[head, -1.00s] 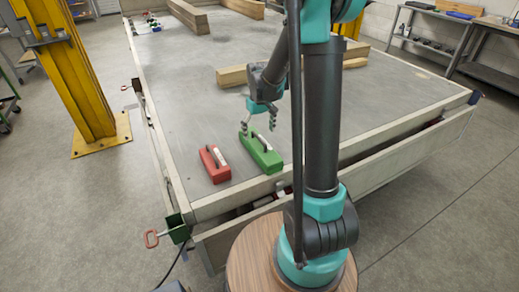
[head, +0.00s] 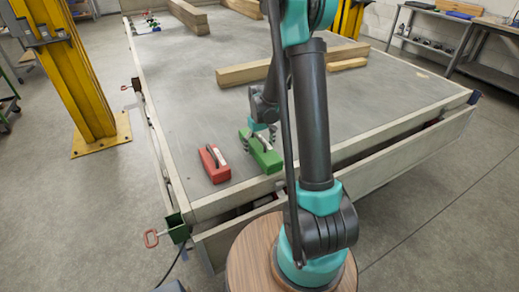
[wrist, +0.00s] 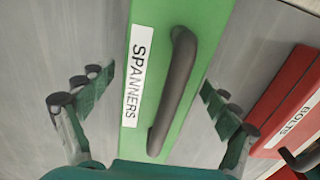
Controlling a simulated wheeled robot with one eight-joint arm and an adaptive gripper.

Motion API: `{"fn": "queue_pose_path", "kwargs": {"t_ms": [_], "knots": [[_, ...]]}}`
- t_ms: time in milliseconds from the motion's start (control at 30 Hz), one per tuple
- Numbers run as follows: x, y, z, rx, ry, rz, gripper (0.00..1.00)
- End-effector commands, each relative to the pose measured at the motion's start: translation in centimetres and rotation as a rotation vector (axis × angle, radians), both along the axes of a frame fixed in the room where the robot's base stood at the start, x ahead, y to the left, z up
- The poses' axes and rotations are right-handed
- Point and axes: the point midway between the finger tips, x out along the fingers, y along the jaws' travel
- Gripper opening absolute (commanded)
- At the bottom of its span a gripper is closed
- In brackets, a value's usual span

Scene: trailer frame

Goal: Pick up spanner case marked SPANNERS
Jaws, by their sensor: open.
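The green spanner case (head: 262,156) lies on the grey trailer bed, near its front edge. In the wrist view the green case (wrist: 205,30) shows a white label reading SPANNERS and a dark handle along its top. My gripper (head: 262,134) is right above the case in the head view. In the wrist view my gripper (wrist: 155,100) is open, with one finger on each side of the case and its handle between them. Neither finger visibly touches the case. The arm hides part of the gripper in the head view.
A red case (head: 214,163) lies just left of the green one; its label reads BOLTS in the wrist view (wrist: 290,95), close beside my right-hand finger. Wooden beams (head: 243,73) lie farther back on the bed. A yellow post (head: 75,75) stands at left.

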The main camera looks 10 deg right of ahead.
Motion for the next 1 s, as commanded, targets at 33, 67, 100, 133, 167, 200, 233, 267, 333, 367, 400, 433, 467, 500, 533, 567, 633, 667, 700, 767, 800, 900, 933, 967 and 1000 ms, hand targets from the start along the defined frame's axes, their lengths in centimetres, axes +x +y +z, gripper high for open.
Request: {"fn": "queue_pose_path", "kwargs": {"t_ms": [33,67,100,133,167,200,233,267,333,367,400,433,467,500,533,567,633,667,700,767,800,900,933,967,1000], "knots": [[0.0,0.0,0.01,0.0,0.0,0.0,0.89],[0.0,0.0,0.01,0.0,0.0,0.0,0.89],[0.0,0.0,0.02,0.0,0.0,0.0,0.84],[0.0,0.0,0.02,0.0,0.0,0.0,0.8],[0.0,0.0,0.02,0.0,0.0,0.0,0.76],[0.0,0.0,0.03,0.0,0.0,0.0,0.71],[0.0,0.0,0.03,0.0,0.0,0.0,0.68],[0.0,0.0,0.03,0.0,0.0,0.0,0.64],[0.0,0.0,0.03,0.0,0.0,0.0,0.55],[0.0,0.0,0.03,0.0,0.0,0.0,0.52],[0.0,0.0,0.04,0.0,0.0,0.0,0.47],[0.0,0.0,0.04,0.0,0.0,0.0,0.43],[0.0,0.0,0.04,0.0,0.0,0.0,0.39],[0.0,0.0,0.04,0.0,0.0,0.0,0.34],[0.0,0.0,0.04,0.0,0.0,0.0,0.3],[0.0,0.0,0.04,0.0,0.0,0.0,0.27],[0.01,0.0,0.04,0.0,0.0,0.0,0.18],[0.0,0.0,0.06,0.0,0.0,0.0,0.17],[0.0,0.0,0.06,0.0,0.0,0.0,0.17],[0.0,0.0,0.06,0.0,0.0,0.0,0.17],[0.0,0.0,0.05,0.0,0.0,0.0,0.17],[0.0,0.0,0.11,0.0,0.0,0.0,0.17],[0.0,0.0,0.16,0.0,0.0,0.0,0.17],[0.0,0.0,0.23,0.0,0.0,0.0,0.17],[0.0,0.0,0.37,0.0,0.0,0.0,0.17]]}}
